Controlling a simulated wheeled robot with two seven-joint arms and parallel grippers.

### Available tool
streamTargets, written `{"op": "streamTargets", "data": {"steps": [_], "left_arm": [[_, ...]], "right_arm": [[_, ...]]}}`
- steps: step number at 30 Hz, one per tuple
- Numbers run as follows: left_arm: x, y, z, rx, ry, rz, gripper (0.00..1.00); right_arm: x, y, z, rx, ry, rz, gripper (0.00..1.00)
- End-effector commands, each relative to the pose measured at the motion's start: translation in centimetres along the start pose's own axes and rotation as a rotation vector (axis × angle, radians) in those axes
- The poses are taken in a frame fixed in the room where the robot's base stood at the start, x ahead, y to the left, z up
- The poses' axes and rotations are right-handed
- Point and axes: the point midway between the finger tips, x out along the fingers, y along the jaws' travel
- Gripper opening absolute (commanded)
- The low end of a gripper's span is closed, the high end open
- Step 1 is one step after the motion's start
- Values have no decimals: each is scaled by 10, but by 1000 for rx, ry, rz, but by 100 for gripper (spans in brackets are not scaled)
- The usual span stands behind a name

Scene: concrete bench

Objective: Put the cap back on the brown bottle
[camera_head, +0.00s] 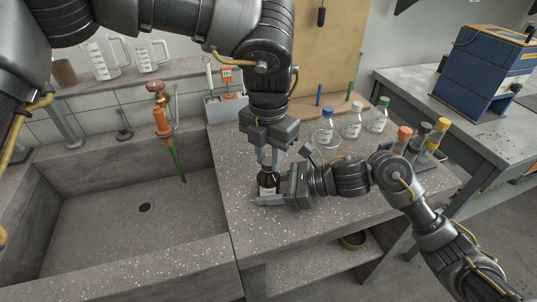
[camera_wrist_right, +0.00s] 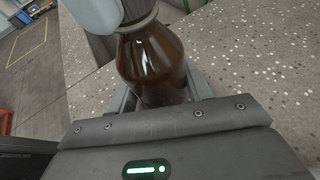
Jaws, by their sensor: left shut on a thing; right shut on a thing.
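The bottle's brown shoulder (camera_wrist_right: 152,58) fills the middle of the right wrist view. My left gripper (camera_head: 270,158) points down from above and is shut at the bottle's top. A pale finger of it (camera_wrist_right: 95,14) shows beside the neck in the right wrist view.
The sink (camera_head: 90,215) with an orange-and-green tap (camera_head: 165,125) lies left of the bottle. Behind it on the right stand clear bottles with blue (camera_head: 325,130), white (camera_head: 352,122) and green (camera_head: 378,117) caps. A rack with colored-top items (camera_head: 425,150) is farther right. The bench front is clear.

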Motion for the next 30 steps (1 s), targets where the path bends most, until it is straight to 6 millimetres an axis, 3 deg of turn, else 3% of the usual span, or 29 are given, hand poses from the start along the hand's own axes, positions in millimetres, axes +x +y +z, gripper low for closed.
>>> {"op": "streamTargets", "data": {"steps": [3,8,9,13,23,30], "left_arm": [[0,0,0,211,0,1,0],[0,0,0,224,0,1,0],[0,0,0,224,0,1,30],[0,0,0,223,0,1,47],[-2,0,0,222,-1,1,48],[-26,0,1,221,-3,2,48]], "right_arm": [[0,0,0,0,0,-1,0],[0,0,0,0,0,0,0],[0,0,0,0,0,0,0],[0,0,0,0,0,0,0],[0,0,0,0,0,0,0],[0,0,0,0,1,0,0]]}}
